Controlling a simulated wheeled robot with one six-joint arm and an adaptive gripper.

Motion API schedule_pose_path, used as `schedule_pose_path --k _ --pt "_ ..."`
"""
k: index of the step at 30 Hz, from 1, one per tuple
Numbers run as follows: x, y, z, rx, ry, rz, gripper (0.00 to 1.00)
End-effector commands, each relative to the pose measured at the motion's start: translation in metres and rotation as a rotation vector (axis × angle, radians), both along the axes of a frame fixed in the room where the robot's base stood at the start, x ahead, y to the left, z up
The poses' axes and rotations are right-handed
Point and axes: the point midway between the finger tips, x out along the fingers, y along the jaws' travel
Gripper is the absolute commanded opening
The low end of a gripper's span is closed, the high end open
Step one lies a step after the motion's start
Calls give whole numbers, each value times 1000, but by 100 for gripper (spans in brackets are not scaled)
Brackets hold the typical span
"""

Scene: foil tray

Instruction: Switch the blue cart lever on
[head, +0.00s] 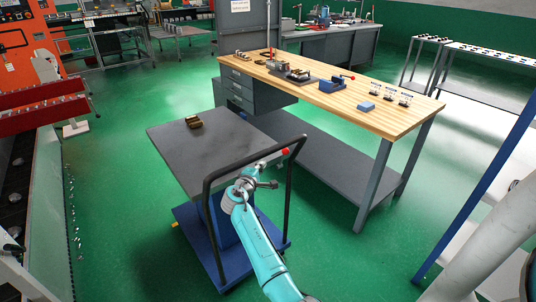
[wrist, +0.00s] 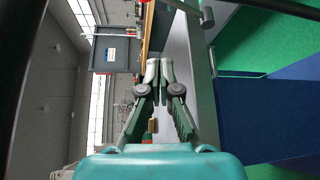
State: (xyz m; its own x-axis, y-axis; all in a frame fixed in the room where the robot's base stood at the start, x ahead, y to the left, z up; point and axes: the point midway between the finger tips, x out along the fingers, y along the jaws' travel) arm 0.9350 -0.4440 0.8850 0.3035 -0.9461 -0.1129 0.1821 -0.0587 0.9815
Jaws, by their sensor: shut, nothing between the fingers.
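The blue cart (head: 192,222) stands in the middle of the head view, with a grey top (head: 180,150) and a black push handle (head: 247,157). A lever with a red knob (head: 285,151) shows beside the handle; its exact angle is hard to tell. My gripper (head: 260,165) is at the handle, just left of and below the red knob. In the wrist view my gripper (wrist: 158,68) is shut with its fingers together and empty. The cart's grey surface (wrist: 190,70) lies right of the fingers there. I cannot tell whether the fingers touch the lever.
A brown metal part (head: 193,121) lies on the cart top. A wooden workbench (head: 340,95) with a blue vise (head: 333,84) and small parts stands behind to the right. An orange machine (head: 25,45) is at the left. Green floor between them is clear.

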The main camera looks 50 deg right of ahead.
Motion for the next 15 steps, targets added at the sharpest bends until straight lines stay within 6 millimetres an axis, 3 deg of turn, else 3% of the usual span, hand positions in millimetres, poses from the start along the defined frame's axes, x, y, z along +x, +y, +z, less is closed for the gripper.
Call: schedule_pose_path --k 4,15 --pt "3 -9 12 -17 8 -22 0" --pt "3 -10 13 -18 10 -25 0"
